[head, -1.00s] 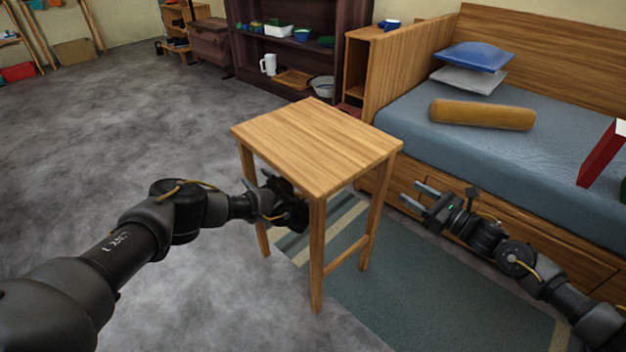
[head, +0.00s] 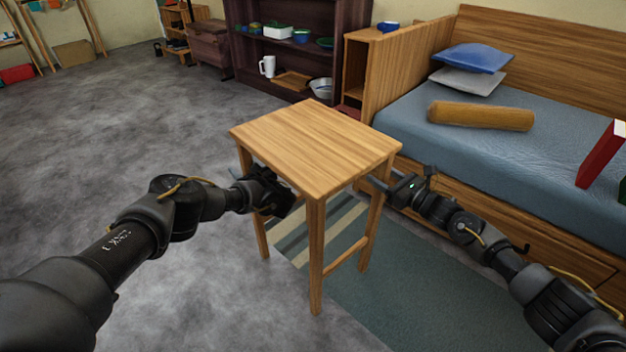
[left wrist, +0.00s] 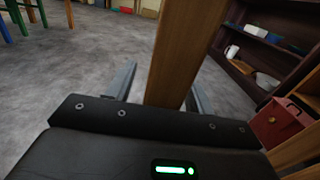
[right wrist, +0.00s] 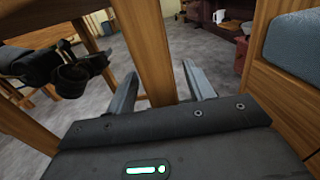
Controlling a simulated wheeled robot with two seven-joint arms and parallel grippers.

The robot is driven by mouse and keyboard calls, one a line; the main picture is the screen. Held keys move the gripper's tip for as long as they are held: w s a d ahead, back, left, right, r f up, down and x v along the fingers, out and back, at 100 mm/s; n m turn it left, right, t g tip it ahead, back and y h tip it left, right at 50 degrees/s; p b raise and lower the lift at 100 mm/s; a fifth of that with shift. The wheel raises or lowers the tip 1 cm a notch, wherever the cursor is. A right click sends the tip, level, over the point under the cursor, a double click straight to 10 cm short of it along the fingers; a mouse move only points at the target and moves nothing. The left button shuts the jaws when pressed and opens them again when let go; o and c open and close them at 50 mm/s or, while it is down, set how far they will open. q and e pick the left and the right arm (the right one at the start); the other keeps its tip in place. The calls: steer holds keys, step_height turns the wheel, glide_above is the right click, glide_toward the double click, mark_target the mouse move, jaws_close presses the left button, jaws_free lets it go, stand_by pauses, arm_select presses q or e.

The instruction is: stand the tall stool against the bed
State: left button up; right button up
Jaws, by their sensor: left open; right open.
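The tall wooden stool (head: 315,145) stands upright, partly over the rug, in front of the bed (head: 470,160). In the head view its seat overlaps the bed's corner, and I cannot tell the gap between them. My left gripper (head: 272,192) is under the seat, open, with a stool leg (left wrist: 185,50) between its fingers in the left wrist view; which leg is unclear. My right gripper (head: 380,184) is open at the stool's right side. In the right wrist view a stool leg (right wrist: 148,45) stands between its fingers. Neither gripper is shut on a leg.
A striped green-grey rug (head: 400,290) lies below the stool and along the bed. A dark shelf (head: 290,55) with dishes stands behind, and a wooden cabinet (head: 385,75) at the bed's end. Grey floor (head: 130,130) at left is clear.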

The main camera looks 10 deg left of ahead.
arm_select(q)
jaws_close()
arm_select(e)
jaws_close()
stand_by(1.2)
arm_select(q)
steer(key=shift+r, duration=0.15)
arm_select(e)
steer(key=shift+w+r, duration=0.1)
steer(key=shift+r, duration=0.25)
